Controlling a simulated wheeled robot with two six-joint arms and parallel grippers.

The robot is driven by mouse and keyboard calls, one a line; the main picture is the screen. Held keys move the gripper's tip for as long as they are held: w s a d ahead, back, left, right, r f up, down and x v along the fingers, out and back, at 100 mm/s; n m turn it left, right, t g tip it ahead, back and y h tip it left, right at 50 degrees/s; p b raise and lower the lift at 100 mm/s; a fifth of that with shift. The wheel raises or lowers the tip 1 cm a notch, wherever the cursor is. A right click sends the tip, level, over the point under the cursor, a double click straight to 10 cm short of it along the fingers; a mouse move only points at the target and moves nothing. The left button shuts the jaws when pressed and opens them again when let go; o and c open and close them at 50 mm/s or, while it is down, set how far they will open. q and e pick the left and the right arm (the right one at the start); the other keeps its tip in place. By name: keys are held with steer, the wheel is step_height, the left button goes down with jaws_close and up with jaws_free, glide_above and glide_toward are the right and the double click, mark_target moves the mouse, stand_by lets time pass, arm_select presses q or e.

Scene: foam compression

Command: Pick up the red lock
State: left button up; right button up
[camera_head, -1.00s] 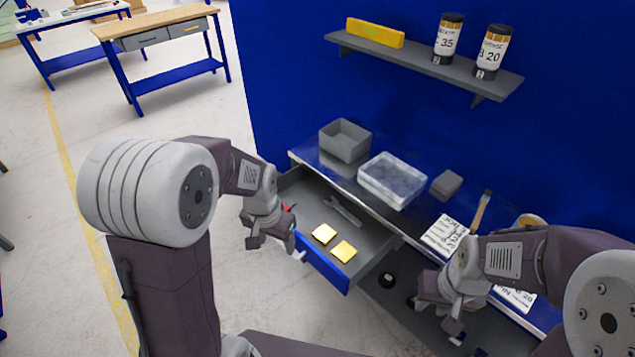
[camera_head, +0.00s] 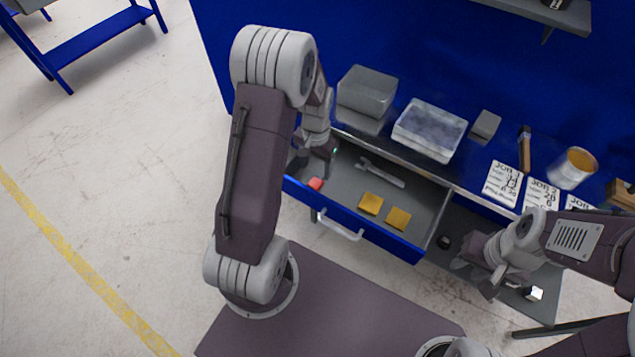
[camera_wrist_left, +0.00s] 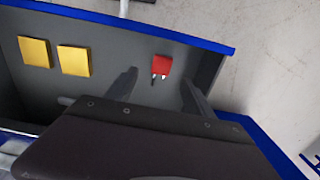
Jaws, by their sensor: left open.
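The red lock (camera_head: 315,184) lies in the open drawer (camera_head: 345,205), near its front left corner. In the left wrist view the red lock (camera_wrist_left: 162,65) has its shackle prongs toward my gripper. My left gripper (camera_wrist_left: 158,85) is open, its fingers spread either side of the lock's line, with the lock just beyond the tips and nothing between them. In the head view my left gripper (camera_head: 316,162) is over the drawer's left end, partly hidden by my arm. My right gripper (camera_head: 488,280) is at the lower right, away from the drawer; its finger opening is unclear.
Two yellow pads (camera_head: 371,204) and a wrench (camera_head: 383,172) lie in the drawer. The drawer's blue front wall (camera_wrist_left: 195,38) rises close to the lock. A grey bin (camera_head: 366,92), a clear-topped tray (camera_head: 430,128) and a brush (camera_head: 525,150) stand on the bench.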

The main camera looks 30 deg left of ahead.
mark_target(316, 182)
arm_select(q)
steer(key=f, duration=0.2)
steer(key=shift+a+f, duration=0.4)
steer(key=f, duration=0.5)
steer(key=shift+w+d+b, duration=0.15)
steer(key=shift+w+b, duration=0.05)
steer(key=shift+b, duration=0.1)
jaws_close()
